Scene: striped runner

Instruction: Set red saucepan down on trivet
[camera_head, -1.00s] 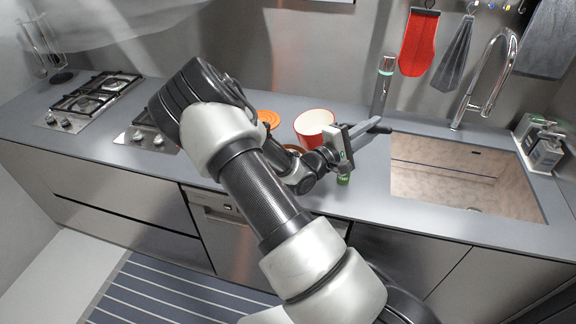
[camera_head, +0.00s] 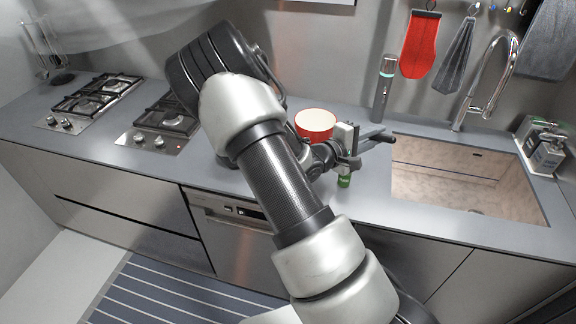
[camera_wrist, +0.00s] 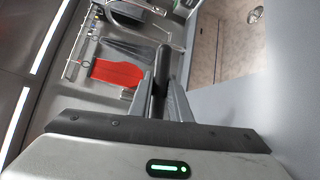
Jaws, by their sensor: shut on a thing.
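The red saucepan (camera_head: 315,122), white inside, is above the counter just behind and left of my gripper (camera_head: 372,136) in the head view. My gripper is shut on its dark handle (camera_wrist: 162,62); in the wrist view the handle stands between the two fingers of my gripper (camera_wrist: 160,96). The pan's body is out of the wrist view. My arm covers part of the counter left of the pan. I cannot make out the trivet now, nor whether the pan touches anything beneath it.
A grey cylinder (camera_head: 383,92) stands behind, near the wall. The sink (camera_head: 465,180) and tap (camera_head: 490,85) are to the right. Gas hobs (camera_head: 158,128) are to the left.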

